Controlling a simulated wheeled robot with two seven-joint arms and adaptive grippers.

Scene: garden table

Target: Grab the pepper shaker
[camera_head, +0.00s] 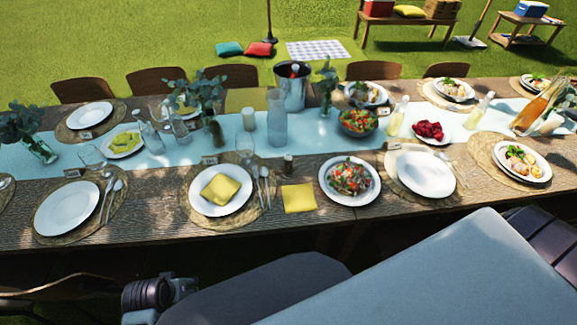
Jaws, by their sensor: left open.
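A small dark shaker (288,164) stands upright on the wooden table, just behind the yellow napkin (298,198); it looks like the pepper shaker, though it is too small to read. A taller dark bottle-like item (216,134) stands farther back on the pale runner. My left gripper (150,296) is low at the bottom left, in front of the table's near edge and well apart from the shaker. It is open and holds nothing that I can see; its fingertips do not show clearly. My right gripper is not in view.
The table (330,222) is crowded. A plate with a yellow napkin (220,190) lies left of the shaker and a salad plate (350,181) right of it. My grey body part fills the bottom right.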

